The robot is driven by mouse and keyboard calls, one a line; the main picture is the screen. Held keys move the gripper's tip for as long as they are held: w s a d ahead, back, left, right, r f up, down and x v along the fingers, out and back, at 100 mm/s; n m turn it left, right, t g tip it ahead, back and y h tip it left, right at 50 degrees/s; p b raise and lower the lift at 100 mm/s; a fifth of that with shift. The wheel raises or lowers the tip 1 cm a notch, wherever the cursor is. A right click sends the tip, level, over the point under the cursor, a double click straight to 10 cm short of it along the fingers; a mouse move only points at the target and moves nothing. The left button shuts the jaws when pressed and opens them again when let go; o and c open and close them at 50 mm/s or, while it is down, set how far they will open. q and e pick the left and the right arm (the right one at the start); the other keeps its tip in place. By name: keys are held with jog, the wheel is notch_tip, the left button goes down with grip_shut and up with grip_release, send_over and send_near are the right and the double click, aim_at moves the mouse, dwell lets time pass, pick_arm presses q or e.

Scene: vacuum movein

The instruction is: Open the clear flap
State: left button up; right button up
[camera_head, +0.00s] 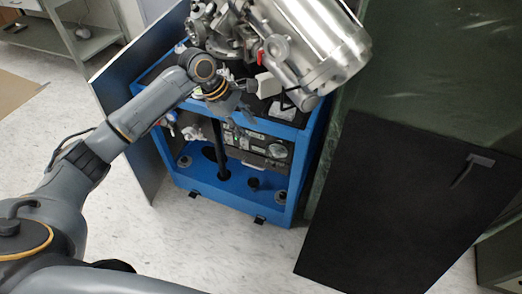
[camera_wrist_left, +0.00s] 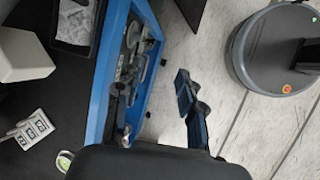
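I cannot make out the clear flap for certain in either view. A blue-framed cart (camera_head: 292,200) stands in the middle of the head view, with a shiny metal vacuum chamber (camera_head: 320,45) on its top. My left gripper (camera_head: 236,103) is at the cart's upper front, just below the chamber's fittings, and looks empty. In the left wrist view its fingers (camera_wrist_left: 155,92) appear spread, one over the cart's blue edge (camera_wrist_left: 105,75) and one over the floor. Whether it touches anything is unclear. My right gripper is out of view.
A grey panel (camera_head: 135,150) stands at the cart's left side. A large black panel (camera_head: 390,215) with a handle is at the right, by a dark green surface (camera_head: 440,60). A shelf unit (camera_head: 85,40) is at the far left. The pale floor (camera_head: 220,245) before the cart is clear.

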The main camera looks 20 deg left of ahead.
pick_arm(q)
jog(key=x, duration=1.3)
jog(key=shift+d+f+b, duration=0.2)
jog(key=shift+f+b, duration=0.05)
jog(key=shift+b, duration=0.15)
grip_shut()
grip_release()
